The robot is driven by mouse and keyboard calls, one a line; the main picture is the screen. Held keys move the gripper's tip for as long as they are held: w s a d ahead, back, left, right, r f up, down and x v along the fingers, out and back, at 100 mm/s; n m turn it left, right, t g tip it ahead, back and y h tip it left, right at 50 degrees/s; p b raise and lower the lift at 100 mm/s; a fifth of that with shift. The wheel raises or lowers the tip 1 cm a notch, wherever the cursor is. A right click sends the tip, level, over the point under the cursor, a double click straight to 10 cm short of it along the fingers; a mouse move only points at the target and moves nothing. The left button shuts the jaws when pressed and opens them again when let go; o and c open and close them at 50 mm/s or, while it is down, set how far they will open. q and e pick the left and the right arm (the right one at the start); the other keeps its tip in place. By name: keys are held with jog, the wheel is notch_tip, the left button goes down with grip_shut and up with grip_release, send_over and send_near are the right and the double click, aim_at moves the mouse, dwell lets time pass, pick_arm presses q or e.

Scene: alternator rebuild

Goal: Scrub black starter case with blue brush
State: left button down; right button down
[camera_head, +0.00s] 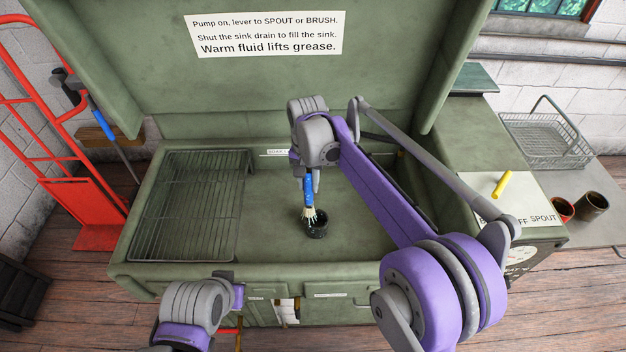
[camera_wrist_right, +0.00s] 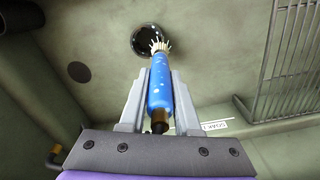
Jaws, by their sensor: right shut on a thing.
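The black starter case (camera_head: 317,229) stands on the floor of the green sink, near its middle. It also shows in the right wrist view as a dark round cup (camera_wrist_right: 147,38). The blue brush (camera_head: 309,188) points bristles down, with its pale bristles at the case's rim; whether they touch it I cannot tell. My right gripper (camera_head: 312,182) is shut on the blue handle. The brush also lies between its fingers in the right wrist view (camera_wrist_right: 160,88). My left arm shows at the bottom left in front of the sink, but its fingertips are hidden.
A wire rack (camera_head: 190,205) covers the sink's left part. A yellow lever (camera_head: 503,184) stands on the right panel. A wire basket (camera_head: 546,138), a red cup (camera_head: 562,209) and a brown cup (camera_head: 594,203) sit on the right bench. A red hand truck (camera_head: 75,205) stands at left.

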jog(key=shift+s+d+b, duration=0.55)
jog(key=shift+s+d, duration=0.35)
jog(key=shift+s, duration=1.65)
pick_arm(q)
jog(key=shift+f+p, duration=0.35)
pick_arm(e)
jog(key=shift+w+d, duration=1.8)
jog(key=shift+d, duration=0.1)
pick_arm(q)
jog(key=shift+s, duration=0.1)
